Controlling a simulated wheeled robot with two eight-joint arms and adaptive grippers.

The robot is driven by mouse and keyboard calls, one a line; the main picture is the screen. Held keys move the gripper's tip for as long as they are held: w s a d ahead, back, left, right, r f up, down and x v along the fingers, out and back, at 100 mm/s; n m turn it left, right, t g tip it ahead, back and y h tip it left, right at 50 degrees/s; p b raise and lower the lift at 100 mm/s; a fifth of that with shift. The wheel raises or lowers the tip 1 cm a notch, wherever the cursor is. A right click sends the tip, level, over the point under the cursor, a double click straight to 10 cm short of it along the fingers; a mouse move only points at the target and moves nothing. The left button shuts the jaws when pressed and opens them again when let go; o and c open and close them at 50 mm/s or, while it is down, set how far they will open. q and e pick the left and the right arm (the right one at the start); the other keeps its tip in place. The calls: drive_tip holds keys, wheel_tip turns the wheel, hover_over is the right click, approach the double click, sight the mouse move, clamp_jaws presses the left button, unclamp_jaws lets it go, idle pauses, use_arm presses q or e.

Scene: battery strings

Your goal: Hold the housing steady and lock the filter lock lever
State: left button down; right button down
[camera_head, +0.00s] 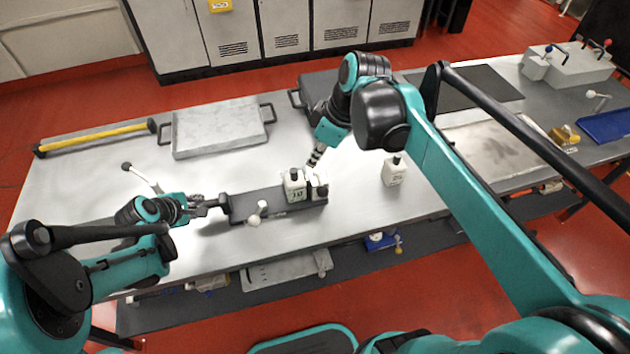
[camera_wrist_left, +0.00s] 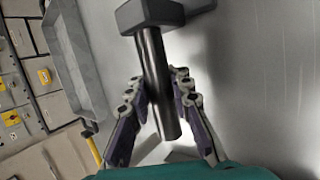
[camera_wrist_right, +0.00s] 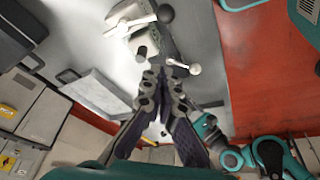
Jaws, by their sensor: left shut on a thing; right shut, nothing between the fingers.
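The dark grey housing (camera_head: 236,208) lies on the table. Two white canister-like parts (camera_head: 294,186) stand at its right end, and a white ball-ended lever (camera_head: 257,212) sits on its front side. The lever also shows in the right wrist view (camera_wrist_right: 182,66). My left gripper (camera_head: 195,206) is shut on the black handle at the housing's left end; the handle (camera_wrist_left: 157,85) lies between its fingers in the left wrist view. My right gripper (camera_head: 314,160) is shut and empty, just behind the white parts. Its closed fingertips (camera_wrist_right: 160,84) point toward the housing; contact cannot be told.
A white lever (camera_head: 142,178) stands behind my left gripper. The table's front is mostly clear.

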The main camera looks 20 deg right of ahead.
use_arm(q)
drive_tip(key=shift+s, duration=0.1)
use_arm(e)
hover_over(317, 175)
drive_tip(key=s+a, duration=0.3)
drive_tip(key=a, duration=0.2)
wheel_tip(317, 175, down, 9)
drive_tip(key=s+d, duration=0.1)
drive_tip(key=s+d+f, duration=0.1)
drive_tip(key=d, duration=0.1)
drive_tip(key=shift+n, duration=0.4)
